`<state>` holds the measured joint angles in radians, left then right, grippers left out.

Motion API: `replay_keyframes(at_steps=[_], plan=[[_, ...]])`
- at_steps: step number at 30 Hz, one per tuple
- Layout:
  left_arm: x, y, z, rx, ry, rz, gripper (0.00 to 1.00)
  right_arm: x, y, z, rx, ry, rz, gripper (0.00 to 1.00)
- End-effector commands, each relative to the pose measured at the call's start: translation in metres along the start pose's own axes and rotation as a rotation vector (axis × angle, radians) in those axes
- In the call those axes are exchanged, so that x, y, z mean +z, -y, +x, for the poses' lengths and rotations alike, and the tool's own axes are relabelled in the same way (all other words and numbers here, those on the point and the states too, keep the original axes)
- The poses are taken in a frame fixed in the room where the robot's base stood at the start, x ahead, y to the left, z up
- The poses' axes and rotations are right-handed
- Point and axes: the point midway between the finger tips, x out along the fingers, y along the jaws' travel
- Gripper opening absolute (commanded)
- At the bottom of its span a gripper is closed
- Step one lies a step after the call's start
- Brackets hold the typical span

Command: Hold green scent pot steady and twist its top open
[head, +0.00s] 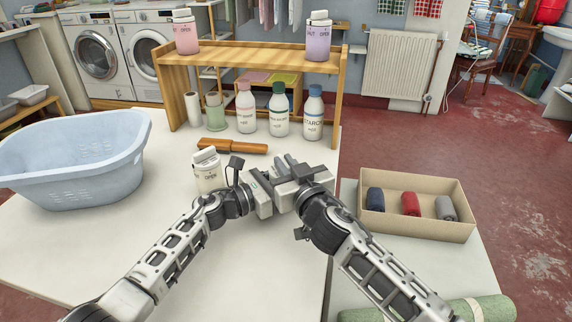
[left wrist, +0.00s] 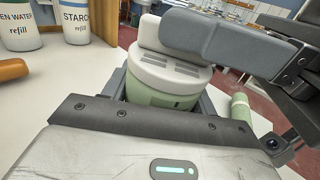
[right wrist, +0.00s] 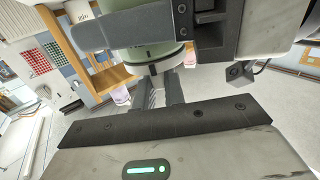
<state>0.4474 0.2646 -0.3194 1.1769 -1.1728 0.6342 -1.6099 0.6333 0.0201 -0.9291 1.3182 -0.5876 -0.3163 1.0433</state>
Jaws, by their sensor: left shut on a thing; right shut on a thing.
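The green scent pot shows in the left wrist view (left wrist: 160,98) with a pale slotted top (left wrist: 165,70) and a white raised tab. My left gripper (head: 268,181) is shut on its green body, one finger on each side. My right gripper (head: 288,168) is shut on the top's tab; its grey finger crosses there in the left wrist view. In the right wrist view the green body (right wrist: 150,50) and white top show between the fingers. In the head view the grippers hide the pot. Whether the top has turned, I cannot tell.
A blue basket (head: 75,165) is left, a cardboard box (head: 415,228) right.

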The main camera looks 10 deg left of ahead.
Motion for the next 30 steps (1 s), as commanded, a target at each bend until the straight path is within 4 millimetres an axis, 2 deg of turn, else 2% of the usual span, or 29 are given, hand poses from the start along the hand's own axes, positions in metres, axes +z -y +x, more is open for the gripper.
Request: replay_keyframes(at_steps=[8, 9, 11, 12, 23, 26, 30], plan=[[0.003, -0.002, 0.0, 0.003, 0.006, -0.004, 0.34, 0.004, 0.001, -0.001, -0.002, 0.006, 0.0, 0.0], [0.003, -0.002, 0.0, 0.003, 0.006, -0.004, 0.34, 0.004, 0.001, -0.001, -0.002, 0.006, 0.0, 0.14], [0.003, -0.002, 0.0, 0.003, 0.006, -0.004, 0.34, 0.004, 0.001, -0.001, -0.002, 0.006, 0.0, 0.31], [0.003, -0.002, 0.0, 0.003, 0.005, -0.003, 0.34, 0.003, 0.001, -0.001, -0.002, 0.005, 0.0, 0.34], [0.001, -0.001, 0.0, 0.001, 0.002, -0.002, 0.34, 0.002, 0.0, -0.006, 0.0, 0.002, 0.0, 0.34], [0.001, -0.001, 0.0, 0.001, 0.002, -0.002, 0.34, 0.002, 0.0, -0.018, 0.0, 0.002, 0.001, 0.34], [0.001, -0.001, 0.0, 0.001, 0.002, -0.001, 0.34, 0.003, 0.0, -0.045, -0.001, 0.004, 0.002, 0.34]])
